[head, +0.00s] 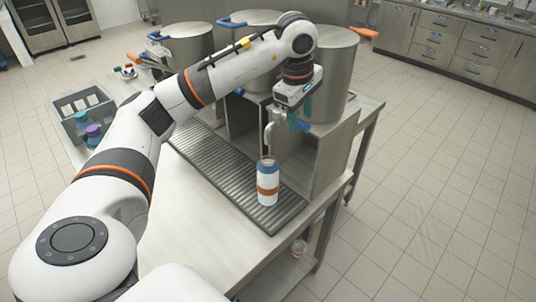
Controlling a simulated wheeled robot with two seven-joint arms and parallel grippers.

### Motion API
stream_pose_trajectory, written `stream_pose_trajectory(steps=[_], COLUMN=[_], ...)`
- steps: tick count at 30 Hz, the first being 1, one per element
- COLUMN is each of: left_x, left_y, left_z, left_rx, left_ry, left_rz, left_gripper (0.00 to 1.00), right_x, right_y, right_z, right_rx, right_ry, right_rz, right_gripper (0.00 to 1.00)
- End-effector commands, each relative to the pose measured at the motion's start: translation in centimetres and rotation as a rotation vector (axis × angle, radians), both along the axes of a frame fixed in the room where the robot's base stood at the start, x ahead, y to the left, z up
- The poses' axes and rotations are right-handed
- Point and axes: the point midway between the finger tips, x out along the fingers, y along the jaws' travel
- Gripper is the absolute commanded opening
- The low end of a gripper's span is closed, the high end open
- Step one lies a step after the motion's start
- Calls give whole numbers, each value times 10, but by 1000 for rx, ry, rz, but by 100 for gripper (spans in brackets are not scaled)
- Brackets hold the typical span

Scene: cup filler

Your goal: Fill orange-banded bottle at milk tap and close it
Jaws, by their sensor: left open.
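The orange-banded bottle (267,183), white with a blue upper part, stands upright on the grooved drip tray (210,160). Its top looks open, with no cap on it. The curved tap spout (270,134) of the right-hand steel urn (337,75) comes down just above the bottle's mouth. My left gripper (294,116) is open and points down beside this tap, above and to the right of the bottle. A blue-teal piece at the tap shows by the fingertips; whether they touch it I cannot tell. My right gripper is out of view.
Two more steel urns (187,46) stand to the left, partly behind my left arm. A grey crate (82,104) with purple and teal-topped items is at the left. Small items (127,71) lie beyond it. The counter's front (205,215) is clear.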

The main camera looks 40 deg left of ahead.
Motion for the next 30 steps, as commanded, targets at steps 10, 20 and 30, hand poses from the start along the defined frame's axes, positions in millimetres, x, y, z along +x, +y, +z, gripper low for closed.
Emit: stream_pose_trajectory(steps=[10,20,30], left_x=[-6,-14,-14], left_y=[0,0,0], left_z=[38,78,78], left_rx=[0,0,0], left_ry=[-1,0,0], left_rz=[1,5,5], left_gripper=[45,45,45], right_x=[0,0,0], right_y=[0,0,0], right_z=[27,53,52], right_rx=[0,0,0], right_ry=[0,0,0], right_rz=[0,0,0], right_gripper=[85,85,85])
